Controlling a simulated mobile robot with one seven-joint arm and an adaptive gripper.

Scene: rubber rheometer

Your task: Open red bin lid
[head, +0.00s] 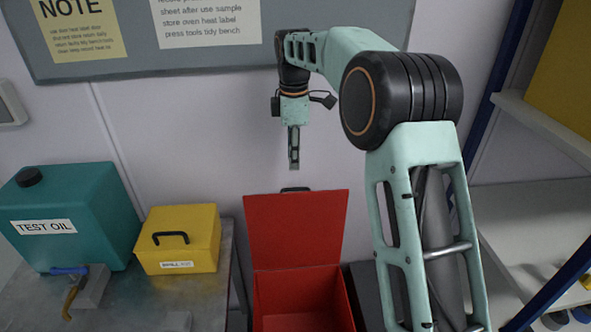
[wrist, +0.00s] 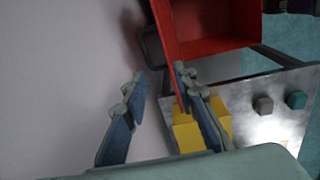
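The red bin (head: 300,295) stands on the floor in the lower middle of the head view. Its lid (head: 297,228) is raised, standing nearly upright at the back, with the opening exposed. A black handle (head: 295,189) sits on the lid's top edge. My gripper (head: 294,160) points down just above that handle. In the wrist view my gripper (wrist: 159,75) has its two fingers apart, with nothing seen between them. The lid (wrist: 168,45) shows edge-on beside the right finger, and the dark handle (wrist: 150,48) is beyond the fingertips. Whether a finger touches the lid I cannot tell.
A metal table (head: 140,300) at left holds a teal test oil container (head: 85,205) and a yellow box (head: 180,240) with a black handle. A shelf unit (head: 530,215) stands at right. A wall with a notice board (head: 200,60) is behind.

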